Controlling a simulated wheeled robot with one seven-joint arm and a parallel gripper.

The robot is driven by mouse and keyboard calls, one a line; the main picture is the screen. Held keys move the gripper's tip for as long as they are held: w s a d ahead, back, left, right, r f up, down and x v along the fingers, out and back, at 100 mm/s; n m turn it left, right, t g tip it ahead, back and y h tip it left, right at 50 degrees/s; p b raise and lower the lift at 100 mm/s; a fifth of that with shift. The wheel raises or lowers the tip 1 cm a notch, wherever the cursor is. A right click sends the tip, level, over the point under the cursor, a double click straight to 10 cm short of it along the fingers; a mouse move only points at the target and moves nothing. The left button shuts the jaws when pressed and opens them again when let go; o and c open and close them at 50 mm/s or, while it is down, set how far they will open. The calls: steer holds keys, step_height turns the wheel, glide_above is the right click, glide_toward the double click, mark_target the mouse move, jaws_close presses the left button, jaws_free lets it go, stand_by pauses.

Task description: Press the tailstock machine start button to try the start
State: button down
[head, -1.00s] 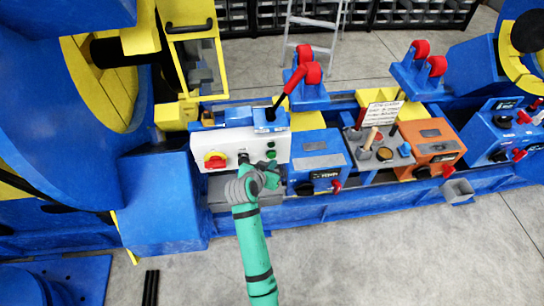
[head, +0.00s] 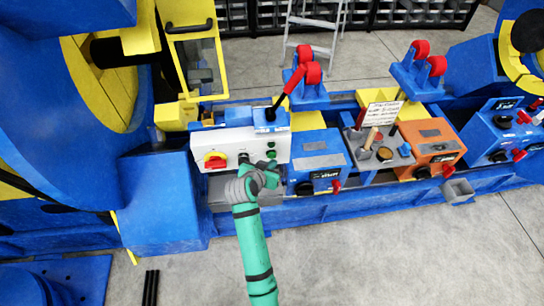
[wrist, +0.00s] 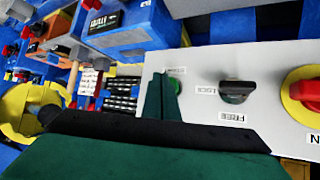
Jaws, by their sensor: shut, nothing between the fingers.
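The white control panel (head: 225,150) stands on the blue machine bed. My gripper (head: 272,168) is at the panel's lower right, in front of the buttons.
A red-handled lever (head: 288,92) rises behind the panel. A blue control box (head: 320,155), a grey tray with tools (head: 375,158) and an orange box (head: 432,145) stand to the right. The big blue positioner (head: 60,130) fills the left. Open floor lies in front.

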steer(key=shift+w, duration=0.35)
steer(key=shift+w+a, duration=0.1)
steer(key=shift+w, duration=0.4)
stand_by(1.0)
steer(key=shift+s, duration=1.05)
steer(key=shift+s, duration=0.1)
steer(key=shift+s+d, duration=0.25)
steer(key=shift+s, duration=0.9)
steer(key=shift+s+d, duration=0.2)
steer(key=shift+s, duration=0.95)
